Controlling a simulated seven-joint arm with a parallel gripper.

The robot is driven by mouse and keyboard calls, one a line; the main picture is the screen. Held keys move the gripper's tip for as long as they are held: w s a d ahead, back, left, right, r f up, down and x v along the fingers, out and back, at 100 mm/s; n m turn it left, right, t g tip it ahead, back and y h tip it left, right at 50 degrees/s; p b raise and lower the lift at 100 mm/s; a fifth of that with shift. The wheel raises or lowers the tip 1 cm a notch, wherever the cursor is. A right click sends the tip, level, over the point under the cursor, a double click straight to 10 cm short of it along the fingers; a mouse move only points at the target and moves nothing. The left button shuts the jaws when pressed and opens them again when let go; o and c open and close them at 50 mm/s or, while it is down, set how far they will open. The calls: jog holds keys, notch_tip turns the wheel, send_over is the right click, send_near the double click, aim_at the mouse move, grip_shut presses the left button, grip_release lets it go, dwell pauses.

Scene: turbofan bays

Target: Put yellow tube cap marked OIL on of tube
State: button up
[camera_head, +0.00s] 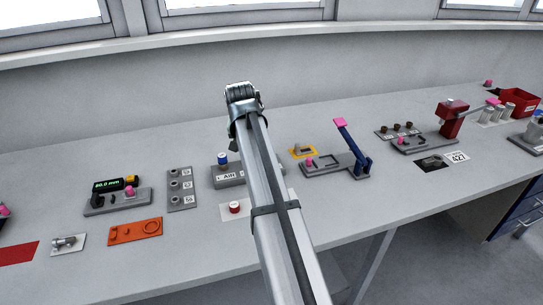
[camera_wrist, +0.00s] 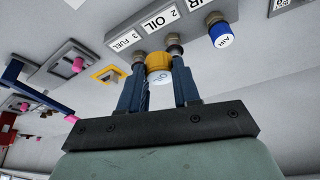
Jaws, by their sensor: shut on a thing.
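In the wrist view my gripper (camera_wrist: 160,82) is shut on the yellow cap (camera_wrist: 158,63), whose end lettering reads OIL. A grey block (camera_wrist: 120,40) has labels reading FUEL, OIL and AIR. Bare metal tube ends show by the FUEL label (camera_wrist: 139,57) and the OIL label (camera_wrist: 175,40). In the picture the yellow cap lies between these two; I cannot tell whether it touches either. A blue cap (camera_wrist: 221,36) marked AIR sits on the AIR tube. In the head view the block (camera_head: 226,180) is partly behind my arm, which hides my gripper and the yellow cap.
A red cap (camera_head: 235,207) stands on a white pad beside the block. A grey plate (camera_head: 182,190) with several fittings is left of it. A yellow frame (camera_head: 302,152) and a fixture with a blue lever (camera_head: 352,148) are to the right. An orange tray (camera_head: 135,231) lies front left.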

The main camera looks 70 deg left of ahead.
jog(key=a+r, duration=0.2)
jog(key=a, duration=0.5)
jog(key=shift+n, duration=0.3)
jog(key=shift+w+d+f, duration=0.1)
jog(key=shift+w+f, duration=0.05)
jog(key=shift+f, duration=2.85)
jog(key=shift+f, duration=1.2)
jog(key=o, duration=1.1)
jog(key=shift+o, duration=0.3)
jog(key=o, duration=0.3)
jog(key=shift+r, duration=3.5)
